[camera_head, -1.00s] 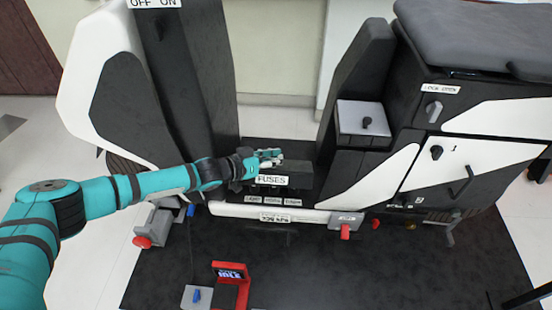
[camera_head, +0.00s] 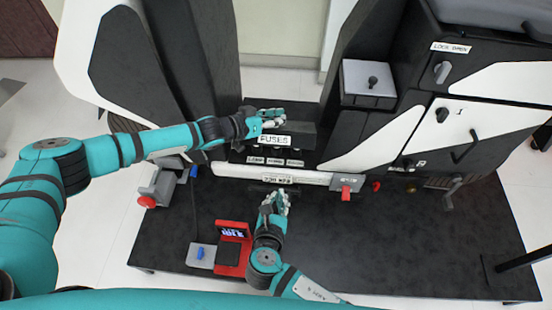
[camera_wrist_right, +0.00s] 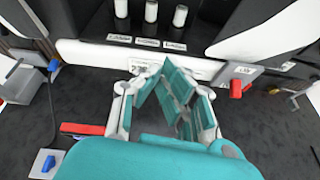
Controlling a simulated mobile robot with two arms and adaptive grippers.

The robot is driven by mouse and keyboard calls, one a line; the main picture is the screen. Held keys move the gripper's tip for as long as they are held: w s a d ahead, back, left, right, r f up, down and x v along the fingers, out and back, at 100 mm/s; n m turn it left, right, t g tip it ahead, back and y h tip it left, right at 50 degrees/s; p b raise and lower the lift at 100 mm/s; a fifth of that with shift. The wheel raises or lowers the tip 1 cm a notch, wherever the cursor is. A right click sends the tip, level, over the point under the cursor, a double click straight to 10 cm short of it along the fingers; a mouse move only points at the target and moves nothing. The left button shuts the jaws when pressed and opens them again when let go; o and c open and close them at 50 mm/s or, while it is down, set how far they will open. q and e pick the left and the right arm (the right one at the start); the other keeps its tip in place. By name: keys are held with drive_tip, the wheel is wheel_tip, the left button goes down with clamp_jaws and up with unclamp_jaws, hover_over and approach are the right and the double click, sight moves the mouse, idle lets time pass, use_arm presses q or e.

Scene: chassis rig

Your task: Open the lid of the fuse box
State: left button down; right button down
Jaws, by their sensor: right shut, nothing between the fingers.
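The black fuse box carries a white FUSES label on its lid (camera_head: 298,133), at the middle of the head view. My left gripper (camera_head: 272,117) is at the lid's upper left, close to or touching it. Whether its fingers are closed on the lid cannot be made out. My right gripper (camera_head: 276,199) is shut and empty, in front of the white rail below the box. It also shows shut in the right wrist view (camera_wrist_right: 167,72). Three white cylindrical fuses (camera_wrist_right: 151,11) stand exposed at the top of that view; the lid is not seen there.
A white rail (camera_head: 275,178) with labels runs below the box. A red button (camera_head: 346,193) is to its right. A red device with a screen (camera_head: 232,240) and a blue switch (camera_head: 200,253) lie left of my right arm. The dark floor plate (camera_head: 410,240) is clear at right.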

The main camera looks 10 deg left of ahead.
use_arm(q)
drive_tip(key=shift+w+a+r, duration=0.3)
drive_tip(key=shift+a, duration=0.1)
use_arm(e)
drive_tip(key=w+a+r+n, duration=0.1)
drive_tip(key=w, duration=1)
drive_tip(key=shift+w+a+r+n+t, duration=0.2)
drive_tip(key=shift+w+n+t, duration=0.15)
drive_tip(key=shift+n+t, duration=0.05)
use_arm(q)
drive_tip(key=c, duration=2)
unclamp_jaws()
drive_tip(key=shift+f, duration=0.15)
drive_tip(key=o, duration=0.7)
drive_tip(key=shift+s+a, duration=0.2)
drive_tip(key=shift+s, duration=0.2)
drive_tip(key=shift+o, duration=0.4)
drive_tip(key=shift+d+f, duration=0.1)
use_arm(e)
drive_tip(key=shift+w+a+r, duration=0.1)
drive_tip(key=shift+a+r, duration=0.05)
drive_tip(key=shift+r, duration=0.4)
drive_tip(key=shift+w+a+r, duration=0.1)
drive_tip(key=shift+r, duration=0.45)
